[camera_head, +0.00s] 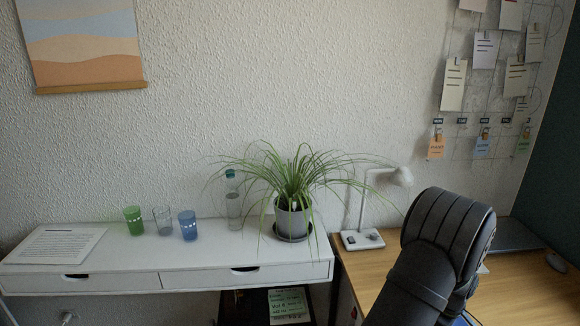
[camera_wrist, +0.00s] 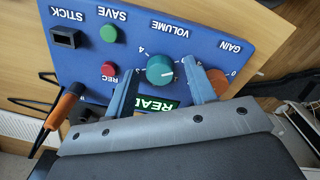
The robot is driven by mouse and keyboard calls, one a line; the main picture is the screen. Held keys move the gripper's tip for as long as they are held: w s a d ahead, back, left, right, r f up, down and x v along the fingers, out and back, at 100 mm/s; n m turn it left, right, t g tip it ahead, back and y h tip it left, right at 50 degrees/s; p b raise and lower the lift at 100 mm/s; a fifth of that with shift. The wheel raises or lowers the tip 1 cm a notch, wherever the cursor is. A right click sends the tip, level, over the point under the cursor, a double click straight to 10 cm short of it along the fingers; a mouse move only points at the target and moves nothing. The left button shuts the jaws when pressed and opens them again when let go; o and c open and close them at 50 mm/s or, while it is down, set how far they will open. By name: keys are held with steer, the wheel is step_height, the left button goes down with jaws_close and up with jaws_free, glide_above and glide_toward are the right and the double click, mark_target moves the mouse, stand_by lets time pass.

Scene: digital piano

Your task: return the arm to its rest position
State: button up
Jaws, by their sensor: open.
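My arm (camera_head: 430,260) rises dark and bent over the wooden desk at the right of the head view. Its gripper end is hidden there. In the wrist view my gripper (camera_wrist: 160,68) shows two blue-grey fingers, spread apart with nothing held between them. They point at a blue control panel (camera_wrist: 215,35), which appears upside down. The teal VOLUME knob (camera_wrist: 160,69) shows between the fingertips; I cannot tell how far the fingers are from it. A green display (camera_wrist: 158,105) is partly covered by the fingers.
The panel also has a red REC button (camera_wrist: 109,69), a green SAVE button (camera_wrist: 108,33) and an orange GAIN knob (camera_wrist: 219,80). An orange-handled tool (camera_wrist: 62,108) lies beside it. A white lamp (camera_head: 362,205) and potted plant (camera_head: 292,215) stand left of my arm.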

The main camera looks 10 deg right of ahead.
steer(key=m, duration=0.4)
steer(key=shift+m, duration=0.4)
steer(key=m, duration=0.4)
steer(key=shift+r, duration=0.9)
